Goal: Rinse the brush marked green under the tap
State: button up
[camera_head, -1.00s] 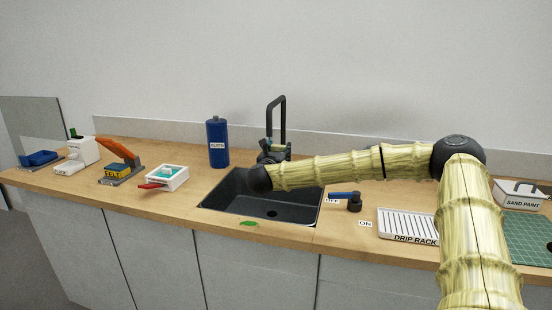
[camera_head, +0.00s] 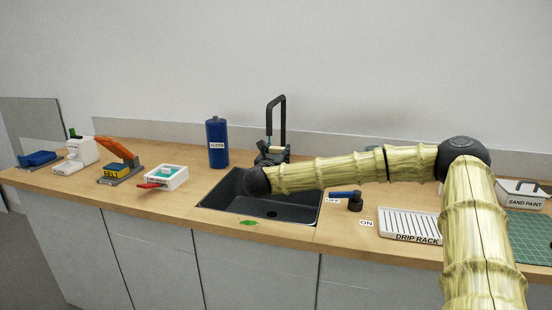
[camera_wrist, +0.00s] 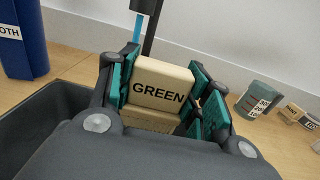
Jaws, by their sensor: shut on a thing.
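In the wrist view my gripper (camera_wrist: 166,78) is shut on the brush (camera_wrist: 158,92), a pale block lettered GREEN, between its teal pads. In the head view my gripper (camera_head: 271,157) is at the back of the dark sink (camera_head: 298,212), close to the tap (camera_head: 283,120), and partly hidden by my arm. A blue vertical strip (camera_wrist: 138,30) shows beside the black tap pipe (camera_wrist: 153,25) in the wrist view; I cannot tell whether it is water.
A drip rack (camera_head: 408,225) lies right of the ON label (camera_head: 366,223). A white tray (camera_head: 172,178) and a felt-labelled device (camera_head: 118,170) are farther left. A graduated beaker (camera_wrist: 258,98) stands at the wrist view's right.

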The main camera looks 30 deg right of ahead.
jog(key=shift+s+a+b, duration=0.25)
jog(key=shift+s+a, duration=0.15)
jog(key=shift+s, duration=0.45)
jog(key=shift+s+a+b, duration=0.25)
jog(key=shift+s+a, duration=0.1)
jog(key=shift+s, duration=0.5)
jog(key=shift+s+a+b, duration=0.25)
jog(key=shift+s+a, duration=0.15)
jog(key=shift+s, duration=0.45)
jog(key=s+a+r, duration=0.2)
jog(key=s+r, duration=0.2)
jog(key=shift+s, duration=0.25)
dwell(0.6)
jog(key=shift+a, duration=0.15)
